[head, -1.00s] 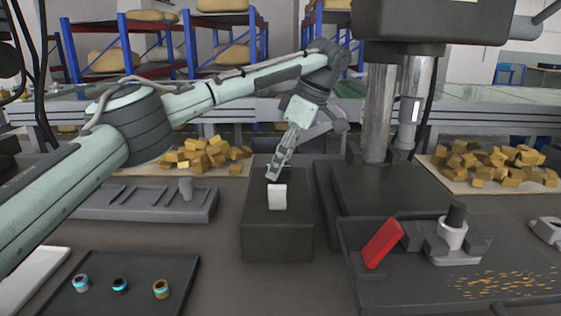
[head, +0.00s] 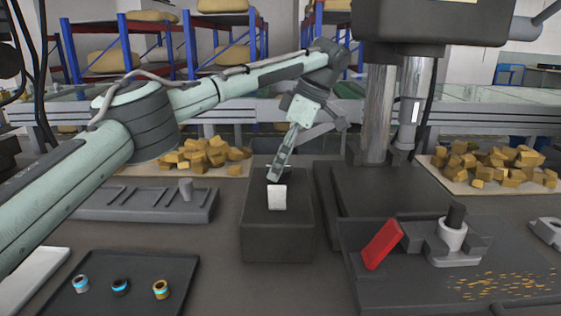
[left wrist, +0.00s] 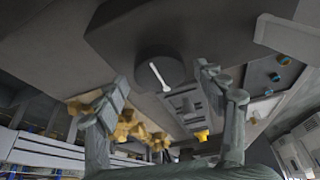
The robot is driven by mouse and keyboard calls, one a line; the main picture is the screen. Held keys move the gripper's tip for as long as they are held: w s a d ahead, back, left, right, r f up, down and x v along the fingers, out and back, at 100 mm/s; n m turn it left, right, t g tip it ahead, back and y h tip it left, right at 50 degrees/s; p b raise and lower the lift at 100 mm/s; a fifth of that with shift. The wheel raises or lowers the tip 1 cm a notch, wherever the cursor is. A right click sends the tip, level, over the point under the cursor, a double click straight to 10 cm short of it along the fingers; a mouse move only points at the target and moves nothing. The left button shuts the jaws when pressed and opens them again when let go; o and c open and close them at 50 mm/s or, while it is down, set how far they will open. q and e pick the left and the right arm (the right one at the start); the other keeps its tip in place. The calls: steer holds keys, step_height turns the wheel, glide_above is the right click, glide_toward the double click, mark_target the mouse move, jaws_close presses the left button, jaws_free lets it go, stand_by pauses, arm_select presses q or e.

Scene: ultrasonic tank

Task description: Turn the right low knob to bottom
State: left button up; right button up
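A round dark knob (left wrist: 150,62) with a white pointer line shows in the left wrist view, on a dark grey surface. The line slants toward the lower right of that picture. My left gripper (left wrist: 160,80) is open, with one finger on either side of the knob in that view. I see no clear contact. The knob cannot be made out there. My right gripper is not in view.
A grey slotted rack (head: 140,203) stands left of the box, and a dark tray (head: 135,268) with three rings lies at front left. A machine with metal columns (head: 378,105) and a red block (head: 382,244) stand to the right.

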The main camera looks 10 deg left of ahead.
arm_select(q)
step_height(320, 180, up, 10)
stand_by(0.7)
step_height(320, 180, down, 10)
steer(key=shift+f, duration=0.1)
stand_by(0.6)
